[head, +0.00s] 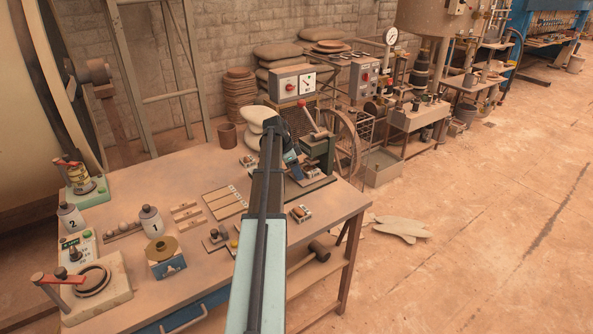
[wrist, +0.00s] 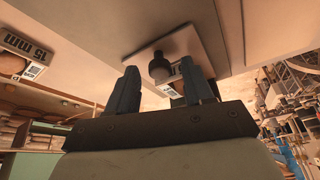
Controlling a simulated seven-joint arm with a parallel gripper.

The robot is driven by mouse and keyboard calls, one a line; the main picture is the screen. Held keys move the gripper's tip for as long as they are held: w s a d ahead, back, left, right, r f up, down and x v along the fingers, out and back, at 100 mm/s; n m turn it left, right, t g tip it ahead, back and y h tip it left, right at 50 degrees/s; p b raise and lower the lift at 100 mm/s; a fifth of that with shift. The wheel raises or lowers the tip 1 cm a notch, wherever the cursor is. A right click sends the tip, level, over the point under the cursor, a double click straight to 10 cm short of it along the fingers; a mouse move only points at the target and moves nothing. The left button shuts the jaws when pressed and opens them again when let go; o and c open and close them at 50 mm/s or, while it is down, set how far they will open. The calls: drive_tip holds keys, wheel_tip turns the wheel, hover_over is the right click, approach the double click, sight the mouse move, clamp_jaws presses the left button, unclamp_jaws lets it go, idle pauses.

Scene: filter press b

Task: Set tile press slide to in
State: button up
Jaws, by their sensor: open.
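The press (head: 318,148), a dark green frame with a red-tipped lever, stands at the right end of the workbench. I take it for the tile press. My arm reaches across the bench to it and hides part of it. In the wrist view my gripper (wrist: 159,70) is open, its two dark fingers apart. A dark round knob (wrist: 159,66) on a pale plate (wrist: 187,42) shows between and beyond the fingertips. I cannot tell whether the fingers touch it. A small label lies beside the knob. The slide's position cannot be made out.
The workbench (head: 150,255) carries bottles marked 1 and 2, wooden strips (head: 225,202), a blue-sided pot (head: 165,258) and clamp-like fixtures at the left. A mallet (head: 310,257) lies below the bench top. Stacked sacks and a control box (head: 292,83) stand behind. Open floor lies to the right.

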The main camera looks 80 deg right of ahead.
drive_tip(key=v, duration=1.3)
drive_tip(key=shift+r, duration=0.35)
drive_tip(key=shift+w, duration=0.1)
